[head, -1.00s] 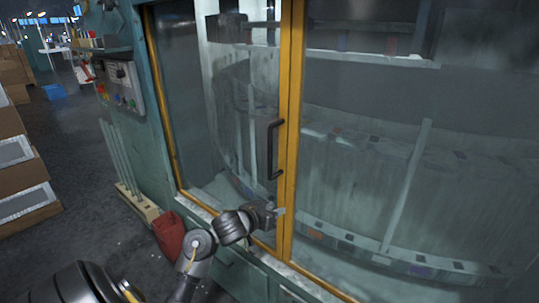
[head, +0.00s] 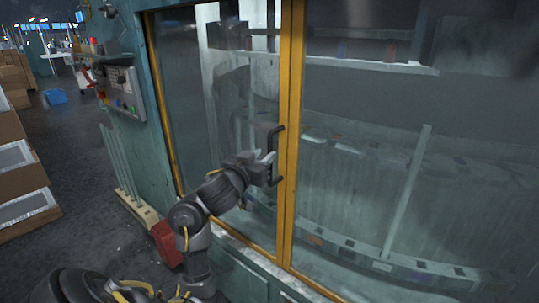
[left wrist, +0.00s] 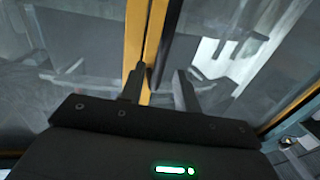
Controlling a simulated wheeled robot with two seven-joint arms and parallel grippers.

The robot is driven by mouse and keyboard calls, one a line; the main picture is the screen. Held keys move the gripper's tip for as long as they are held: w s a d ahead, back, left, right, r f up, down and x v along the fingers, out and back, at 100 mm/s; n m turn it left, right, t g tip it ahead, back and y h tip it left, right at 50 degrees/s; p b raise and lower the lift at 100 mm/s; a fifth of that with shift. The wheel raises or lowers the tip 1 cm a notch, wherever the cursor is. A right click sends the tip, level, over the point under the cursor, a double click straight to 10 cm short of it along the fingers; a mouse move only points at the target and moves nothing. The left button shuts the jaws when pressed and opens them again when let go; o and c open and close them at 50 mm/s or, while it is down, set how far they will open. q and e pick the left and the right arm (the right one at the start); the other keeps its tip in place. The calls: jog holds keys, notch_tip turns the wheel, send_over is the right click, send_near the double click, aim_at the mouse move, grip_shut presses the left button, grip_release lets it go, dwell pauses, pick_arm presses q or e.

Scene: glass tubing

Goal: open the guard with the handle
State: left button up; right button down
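The guard is a pair of large glass panels with yellow frames (head: 286,215) on a green machine. A dark upright bar handle (head: 271,142) is on the left panel, beside the middle yellow frame. My left gripper (head: 268,164) is at the lower half of the handle. In the left wrist view, my left gripper (left wrist: 160,80) has its two fingers apart, and the dark handle bar (left wrist: 168,42) shows between them, with the yellow frame (left wrist: 136,35) just left. I cannot tell whether the fingers touch the bar. The guard is closed. My right gripper is not in view.
A control box with buttons (head: 124,92) is on the machine's left side. A red bin (head: 167,243) and a wooden stand with upright rods (head: 137,206) are on the floor below it. Cardboard boxes (head: 20,190) are at the far left, with open floor between.

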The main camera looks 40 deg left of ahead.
aim_at(269, 150)
pick_arm(q)
jog(key=b+x, duration=0.1)
jog(key=x, duration=0.3)
jog(key=shift+f, duration=0.15)
jog(key=shift+w+a+b, duration=0.1)
jog(key=shift+w+b, duration=0.3)
jog(key=shift+w, duration=0.15)
grip_shut()
